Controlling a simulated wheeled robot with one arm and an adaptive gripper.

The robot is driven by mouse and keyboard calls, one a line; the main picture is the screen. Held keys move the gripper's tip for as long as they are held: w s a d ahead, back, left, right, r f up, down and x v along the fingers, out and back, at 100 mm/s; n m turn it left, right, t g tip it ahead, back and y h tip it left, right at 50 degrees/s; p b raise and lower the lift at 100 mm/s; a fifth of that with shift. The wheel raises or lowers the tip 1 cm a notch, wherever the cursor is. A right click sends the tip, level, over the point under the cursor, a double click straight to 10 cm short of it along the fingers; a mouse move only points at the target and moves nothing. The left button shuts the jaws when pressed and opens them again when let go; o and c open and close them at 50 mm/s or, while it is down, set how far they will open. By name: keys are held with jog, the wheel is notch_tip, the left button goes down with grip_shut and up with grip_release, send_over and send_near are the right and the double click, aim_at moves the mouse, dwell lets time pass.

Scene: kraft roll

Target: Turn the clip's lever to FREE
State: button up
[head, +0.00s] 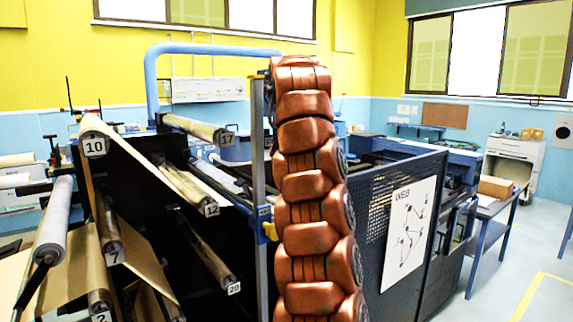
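I cannot make out the clip or its lever for certain. A small yellow fitting (269,230) sits low on an upright grey post (258,140) near the middle of the head view. It is too small and partly covered for me to tell whether it is the clip, and no FREE mark is readable. My gripper is not in view.
A machine with numbered rollers fills the left: roller 10 (95,124) carries brown paper, and roller 17 (195,128) is higher up. A dark perforated guard (375,215) with a white diagram sheet (408,235) stands right of centre. Floor at the right (535,225) looks clear.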

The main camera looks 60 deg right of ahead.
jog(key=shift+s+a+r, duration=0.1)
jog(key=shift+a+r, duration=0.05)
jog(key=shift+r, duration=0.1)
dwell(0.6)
